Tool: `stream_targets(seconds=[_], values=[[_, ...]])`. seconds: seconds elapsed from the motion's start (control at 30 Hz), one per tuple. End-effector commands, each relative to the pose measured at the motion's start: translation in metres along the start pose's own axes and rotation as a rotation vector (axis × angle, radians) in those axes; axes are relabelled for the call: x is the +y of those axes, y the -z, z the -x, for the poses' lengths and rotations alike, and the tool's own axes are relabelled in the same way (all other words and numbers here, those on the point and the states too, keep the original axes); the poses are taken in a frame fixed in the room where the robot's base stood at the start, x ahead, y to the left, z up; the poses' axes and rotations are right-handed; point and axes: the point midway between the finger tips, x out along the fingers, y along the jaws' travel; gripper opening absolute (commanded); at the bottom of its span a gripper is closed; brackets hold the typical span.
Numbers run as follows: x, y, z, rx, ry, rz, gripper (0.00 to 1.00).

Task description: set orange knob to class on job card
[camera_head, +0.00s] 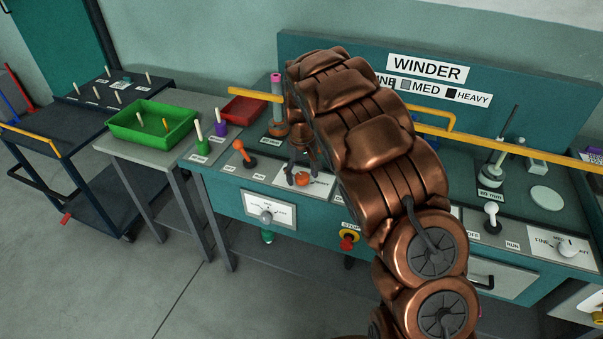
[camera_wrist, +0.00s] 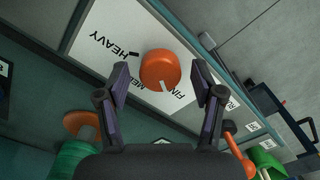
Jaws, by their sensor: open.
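The orange knob (camera_wrist: 160,70) sits on a white dial plate (camera_wrist: 112,25) with HEAVY, MED and FINE printed on it. A white mark on the knob points toward the FINE side, near the start of that word. My gripper (camera_wrist: 162,64) is open, one finger on each side of the knob, with gaps showing between. In the head view, my gripper (camera_head: 304,168) is just above the orange knob (camera_head: 302,180), pointing down. My arm hides part of the panel. I cannot make out a job card.
A WINDER board (camera_head: 427,67) behind carries FINE, MED and HEAVY labels, partly hidden. An orange lever (camera_head: 243,152) stands left of the knob. A yellow rail (camera_head: 520,146) crosses behind. A green tray (camera_head: 152,124) is farther left.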

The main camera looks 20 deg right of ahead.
Motion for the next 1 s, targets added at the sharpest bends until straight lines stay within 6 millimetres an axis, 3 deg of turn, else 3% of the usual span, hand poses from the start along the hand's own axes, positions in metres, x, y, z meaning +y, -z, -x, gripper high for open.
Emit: stream_targets(seconds=[0.07,0.63,1.0], values=[[0.0001,0.0,0.0,0.0,0.0,0.0,0.67],[0.0003,-0.0003,0.0,-0.001,0.0,0.0,0.09],[0.0003,-0.0001,-0.0008,-0.001,0.0,-0.059,0.07]])
